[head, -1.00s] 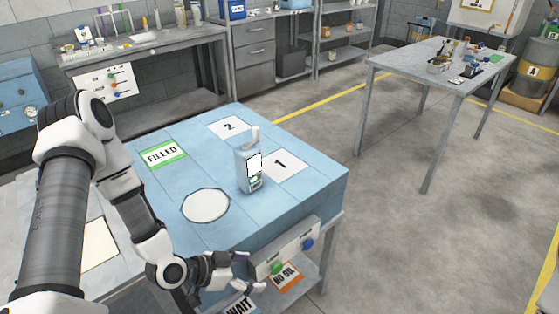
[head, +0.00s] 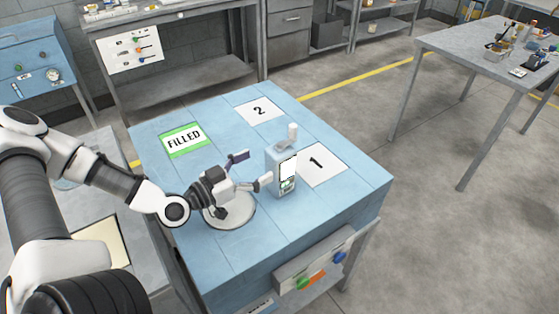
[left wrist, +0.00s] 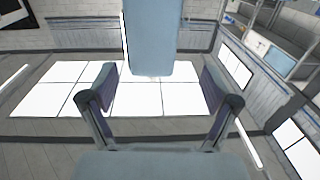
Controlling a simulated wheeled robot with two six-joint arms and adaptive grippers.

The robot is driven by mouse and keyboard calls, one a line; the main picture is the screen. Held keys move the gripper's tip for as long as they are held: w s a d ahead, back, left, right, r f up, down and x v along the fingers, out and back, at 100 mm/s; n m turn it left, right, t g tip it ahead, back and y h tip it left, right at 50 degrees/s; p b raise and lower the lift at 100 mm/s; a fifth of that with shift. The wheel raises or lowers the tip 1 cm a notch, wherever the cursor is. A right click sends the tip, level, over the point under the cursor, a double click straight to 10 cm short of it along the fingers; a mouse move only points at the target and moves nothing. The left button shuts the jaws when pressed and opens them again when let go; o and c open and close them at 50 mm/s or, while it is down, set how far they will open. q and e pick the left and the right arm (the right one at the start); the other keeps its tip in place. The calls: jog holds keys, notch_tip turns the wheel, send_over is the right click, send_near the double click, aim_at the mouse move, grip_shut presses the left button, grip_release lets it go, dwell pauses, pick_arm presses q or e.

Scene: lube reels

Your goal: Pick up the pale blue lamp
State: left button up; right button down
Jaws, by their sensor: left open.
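The pale blue lamp (head: 272,178) is an upright box-like body with a white and green front panel and a small white piece on top. It stands on the blue table, near the card marked 1. In the left wrist view the pale blue body (left wrist: 152,40) fills the upper middle, ahead of the gap between the fingers. My left gripper (head: 252,169) is open, just left of the lamp in the head view, with one finger close to its side. I cannot tell whether it touches. Both fingers also show apart in the left wrist view (left wrist: 158,90). My right gripper is not in view.
The blue table (head: 330,210) carries a white disc (head: 238,217) under my left gripper, a green-edged FILLED card (head: 185,139), card 1 (head: 322,165) and card 2 (head: 260,110). A panel with coloured buttons (head: 318,268) is on its front. A grey table (head: 470,62) stands back right.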

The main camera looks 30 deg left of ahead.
aim_at(270, 164)
pick_arm(q)
jog(key=shift+w+d+b, duration=0.45)
jog(key=shift+d+b, duration=0.2)
jog(key=shift+b, duration=0.15)
jog(key=shift+w+d+r, duration=0.1)
jog(key=shift+w+d, duration=0.1)
jog(key=shift+d, duration=0.05)
jog(key=shift+w+b, duration=0.25)
jog(key=shift+b, duration=0.1)
jog(key=x, duration=0.1)
jog(key=b+x, duration=0.1)
jog(key=x, duration=0.2)
jog(key=shift+w+f+b, duration=0.1)
jog(key=shift+f+b, duration=0.2)
jog(key=shift+b, duration=0.1)
jog(key=shift+w+d+r, duration=0.1)
jog(key=shift+w+d, duration=0.05)
jog(key=shift+w, duration=0.15)
jog(key=shift+c, duration=1)
jog(key=c, duration=1.4)
